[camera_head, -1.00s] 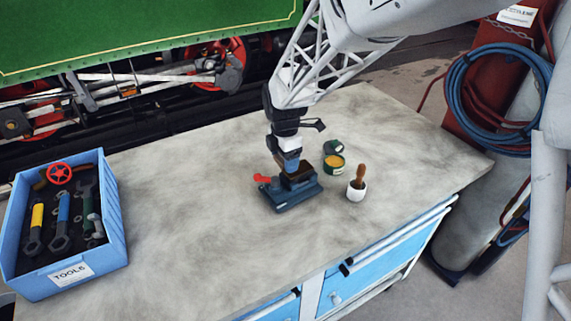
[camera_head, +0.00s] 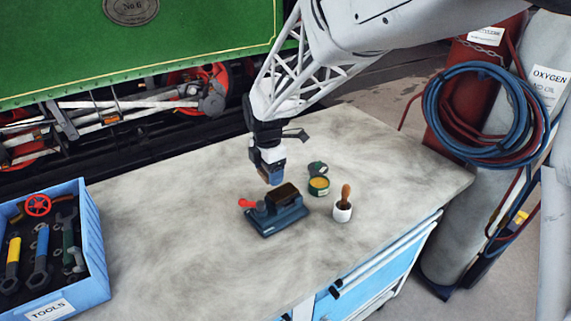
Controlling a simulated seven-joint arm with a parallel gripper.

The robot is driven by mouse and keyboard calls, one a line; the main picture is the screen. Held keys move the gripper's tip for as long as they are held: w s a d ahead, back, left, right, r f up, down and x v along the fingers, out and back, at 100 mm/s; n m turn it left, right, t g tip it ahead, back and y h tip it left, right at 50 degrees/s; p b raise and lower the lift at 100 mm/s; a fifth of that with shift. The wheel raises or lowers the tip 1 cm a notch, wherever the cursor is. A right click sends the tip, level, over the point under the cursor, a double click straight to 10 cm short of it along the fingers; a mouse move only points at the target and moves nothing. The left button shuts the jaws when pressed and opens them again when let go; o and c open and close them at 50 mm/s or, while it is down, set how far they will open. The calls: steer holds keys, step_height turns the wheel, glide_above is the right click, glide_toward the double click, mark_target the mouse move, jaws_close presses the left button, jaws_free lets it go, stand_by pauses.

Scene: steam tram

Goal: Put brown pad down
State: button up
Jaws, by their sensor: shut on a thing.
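The brown pad (camera_head: 284,194) is a small dark-brown block at the lower tips of my gripper (camera_head: 274,179). My gripper points down and is shut on it; the fingertips are small, so the exact hold is hard to see. The pad is right over the dark blue fixture (camera_head: 278,220), which has a red lever (camera_head: 246,203) on its left. Whether the pad touches the fixture cannot be told from this angle.
On the grey worktop (camera_head: 180,240), an open tin of yellow paste (camera_head: 319,185) and a white pot with a wooden-handled brush (camera_head: 343,211) stand close on the right. A blue tool crate (camera_head: 95,265) is at left. Free worktop lies between crate and fixture.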

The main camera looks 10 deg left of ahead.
steer(key=shift+w, duration=0.1)
steer(key=w+d+f+m, duration=0.3)
steer(key=w+d+m, duration=0.3)
steer(key=w, duration=0.7)
steer(key=w+d+f+m, duration=0.3)
steer(key=w+d+m, duration=0.4)
steer(key=w, duration=0.6)
steer(key=w+d+f+m, duration=0.3)
steer(key=w+d+m, duration=0.4)
steer(key=w+d, duration=0.3)
steer(key=shift+w+d+f, duration=0.15)
steer(key=shift+w+f, duration=0.05)
steer(key=shift+w, duration=0.75)
steer(key=shift+w+d+f, duration=0.15)
steer(key=shift+w, duration=0.8)
steer(key=w+d+f+m, duration=0.1)
steer(key=w+d+m, duration=0.1)
steer(key=d, duration=0.2)
steer(key=w+d+f+m, duration=0.2)
steer(key=w+d, duration=0.1)
steer(key=d, duration=0.1)
steer(key=w+d+f+m, duration=0.2)
steer(key=w+d+m, duration=0.1)
steer(key=d, duration=0.2)
steer(key=shift+w+d, duration=0.1)
steer(key=shift+w, duration=0.15)
